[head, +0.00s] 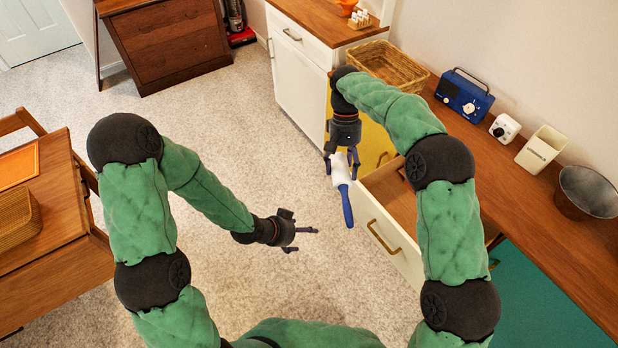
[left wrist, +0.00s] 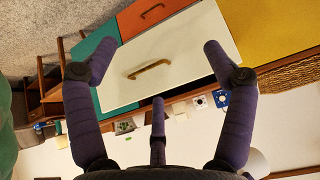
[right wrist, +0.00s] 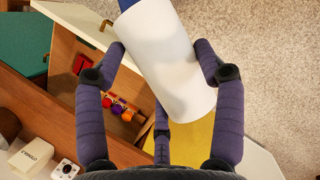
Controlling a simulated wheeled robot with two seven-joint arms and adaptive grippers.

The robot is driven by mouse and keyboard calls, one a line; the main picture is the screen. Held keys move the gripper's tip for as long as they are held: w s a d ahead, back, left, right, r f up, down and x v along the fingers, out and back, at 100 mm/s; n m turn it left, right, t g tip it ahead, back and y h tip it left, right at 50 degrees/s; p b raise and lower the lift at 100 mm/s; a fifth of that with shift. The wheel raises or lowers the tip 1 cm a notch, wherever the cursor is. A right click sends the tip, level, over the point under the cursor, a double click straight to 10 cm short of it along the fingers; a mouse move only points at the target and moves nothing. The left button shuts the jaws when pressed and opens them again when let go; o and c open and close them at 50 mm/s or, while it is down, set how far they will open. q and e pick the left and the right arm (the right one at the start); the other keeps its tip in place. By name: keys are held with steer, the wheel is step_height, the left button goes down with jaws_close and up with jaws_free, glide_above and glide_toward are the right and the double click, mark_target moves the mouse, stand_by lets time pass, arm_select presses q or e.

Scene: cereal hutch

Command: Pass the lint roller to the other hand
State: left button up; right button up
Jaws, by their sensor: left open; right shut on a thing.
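The lint roller has a white cylinder (head: 340,170) and a blue handle (head: 347,207). My right gripper (head: 342,165) is shut on its white cylinder, and the handle hangs down and free in the head view. In the right wrist view the white cylinder (right wrist: 172,62) sits between the fingers, with only a bit of the blue handle showing at the top edge. My left gripper (head: 302,238) is open and empty, left of and below the roller in the head view, apart from it. In the left wrist view its fingers (left wrist: 158,62) are spread with nothing between them.
An open drawer (head: 393,245) juts out close to the right of the roller. The wooden counter (head: 470,150) holds a wicker basket (head: 387,65), a blue radio (head: 463,93), a white canister (head: 541,149) and a metal bowl (head: 588,191). Carpeted floor lies open around my left gripper.

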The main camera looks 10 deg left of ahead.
arm_select(q)
steer(key=w+d+r+m+t+h, duration=0.1)
steer(key=w+r+m, duration=0.1)
steer(key=r+m, duration=0.4)
steer(key=w+r+m+t+h, duration=0.1)
steer(key=w+r+m, duration=0.2)
steer(key=r+m, duration=0.25)
steer(key=m+h, duration=0.1)
steer(key=m, duration=0.8)
glide_toward(339, 177)
step_height(339, 177, down, 3)
steer(key=w+a, duration=0.1)
steer(key=shift+m+t, duration=0.25)
steer(key=shift+t, duration=0.05)
steer(key=x, duration=1.1)
steer(key=shift+w+d+f, duration=0.1)
steer(key=shift+w+d, duration=0.15)
steer(key=shift+d, duration=0.05)
steer(key=c, duration=1)
arm_select(e)
steer(key=o, duration=1.3)
steer(key=shift+r, duration=0.1)
